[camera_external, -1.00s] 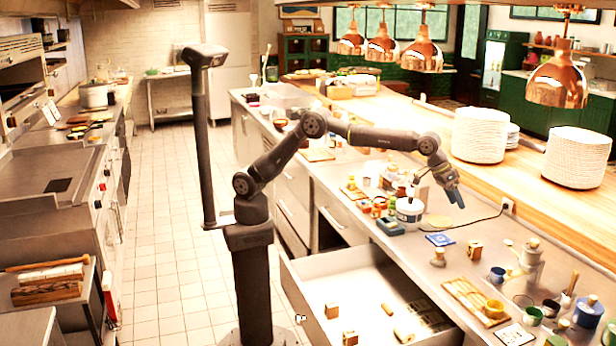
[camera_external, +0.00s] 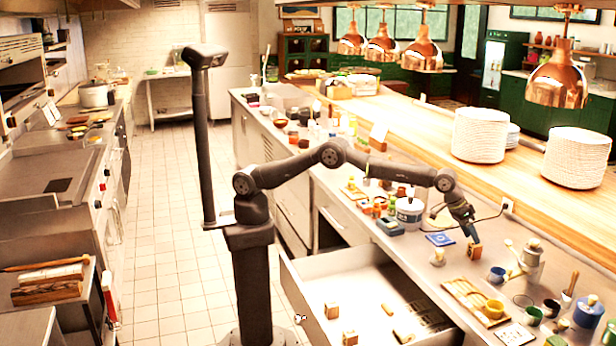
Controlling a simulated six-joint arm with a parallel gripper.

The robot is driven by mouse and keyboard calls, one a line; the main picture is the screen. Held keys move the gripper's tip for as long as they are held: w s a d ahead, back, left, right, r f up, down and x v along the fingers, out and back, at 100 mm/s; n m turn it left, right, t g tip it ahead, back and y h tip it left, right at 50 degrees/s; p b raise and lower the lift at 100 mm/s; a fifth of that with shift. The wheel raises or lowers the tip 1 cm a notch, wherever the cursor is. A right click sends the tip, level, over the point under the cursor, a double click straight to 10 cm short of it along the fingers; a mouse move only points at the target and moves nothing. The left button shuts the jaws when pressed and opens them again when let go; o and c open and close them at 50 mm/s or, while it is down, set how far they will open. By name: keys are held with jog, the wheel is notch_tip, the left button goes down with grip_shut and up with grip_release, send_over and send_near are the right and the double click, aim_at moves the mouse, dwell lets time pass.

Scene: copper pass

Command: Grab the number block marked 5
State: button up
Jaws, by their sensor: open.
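A small wooden block (camera_external: 474,251) stands on the steel counter, right of a blue card. Its marking is too small to read, so I cannot tell whether it bears a 5. My gripper (camera_external: 469,234) is open, pointing down just above this block. I cannot tell whether the fingertips touch it or reach around it. More small wooden blocks lie in the open drawer: one at the left (camera_external: 331,310), one near the front (camera_external: 349,338) and one further right (camera_external: 388,309). Their markings are not readable either.
The blue card (camera_external: 440,239) lies left of the gripper. The drawer (camera_external: 300,292) sticks out below.

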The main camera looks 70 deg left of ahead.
aim_at(474, 251)
jog(key=shift+x, duration=1.35)
jog(key=c, duration=1.3)
jog(key=shift+c, duration=0.2)
